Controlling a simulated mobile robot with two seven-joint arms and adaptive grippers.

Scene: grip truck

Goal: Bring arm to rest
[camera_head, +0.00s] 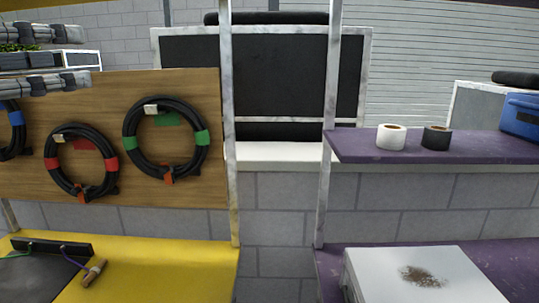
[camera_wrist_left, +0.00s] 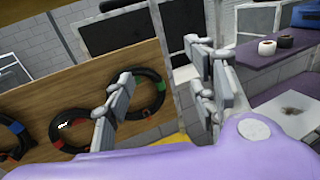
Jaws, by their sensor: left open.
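My left gripper (camera_head: 76,57) shows at the upper left edge of the head view, its grey fingers spread one above the other. In the left wrist view my left gripper (camera_wrist_left: 160,88) is open, with nothing between its fingers. It is in front of the wooden board (camera_head: 120,88) with the coiled cables, and appears apart from it. My right gripper is in neither view.
Black cable coils with red (camera_head: 80,160) and green (camera_head: 166,138) bands hang on the board. A yellow shelf (camera_head: 190,262) lies below. At right, a purple shelf (camera_head: 475,150) holds a white tape roll (camera_head: 391,137), a black roll (camera_head: 436,138) and a blue case (camera_head: 522,115). A white case (camera_head: 425,275) sits lower.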

